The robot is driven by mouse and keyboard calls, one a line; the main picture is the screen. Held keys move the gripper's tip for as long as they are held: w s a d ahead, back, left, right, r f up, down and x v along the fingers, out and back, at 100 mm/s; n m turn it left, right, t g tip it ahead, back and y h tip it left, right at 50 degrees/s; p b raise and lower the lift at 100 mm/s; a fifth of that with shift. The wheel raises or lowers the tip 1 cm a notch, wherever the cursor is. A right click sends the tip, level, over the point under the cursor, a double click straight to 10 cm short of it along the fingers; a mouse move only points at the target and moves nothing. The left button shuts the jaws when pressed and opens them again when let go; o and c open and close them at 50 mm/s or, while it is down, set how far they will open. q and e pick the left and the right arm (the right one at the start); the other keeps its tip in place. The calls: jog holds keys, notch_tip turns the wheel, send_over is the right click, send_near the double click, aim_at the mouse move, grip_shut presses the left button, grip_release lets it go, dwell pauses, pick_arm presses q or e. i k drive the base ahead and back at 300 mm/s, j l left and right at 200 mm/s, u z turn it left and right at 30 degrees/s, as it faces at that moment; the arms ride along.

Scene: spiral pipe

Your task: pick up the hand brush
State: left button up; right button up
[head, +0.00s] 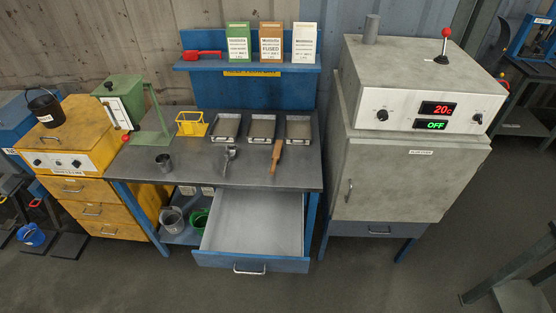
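A slim wooden-handled tool (276,156), which looks like the hand brush, lies near the front right of the dark workbench top (198,172). Its handle points toward the bench front, and its far end is close to the rightmost metal tray (298,140). Its bristles are too small to make out. A metal scoop (230,156) lies to its left. Neither of my grippers shows in the head view.
An empty drawer (250,264) stands pulled out below the bench front. A grey oven (386,185) stands close on the right.

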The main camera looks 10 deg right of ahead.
aim_at(276, 155)
jog(key=i+l, duration=0.15)
jog(key=l, duration=0.25)
jog(key=i+l, duration=0.15)
jog(key=l, duration=0.2)
jog(key=i+l, duration=0.15)
jog(key=l, duration=0.25)
jog(key=i+l, duration=0.15)
jog(key=l, duration=0.25)
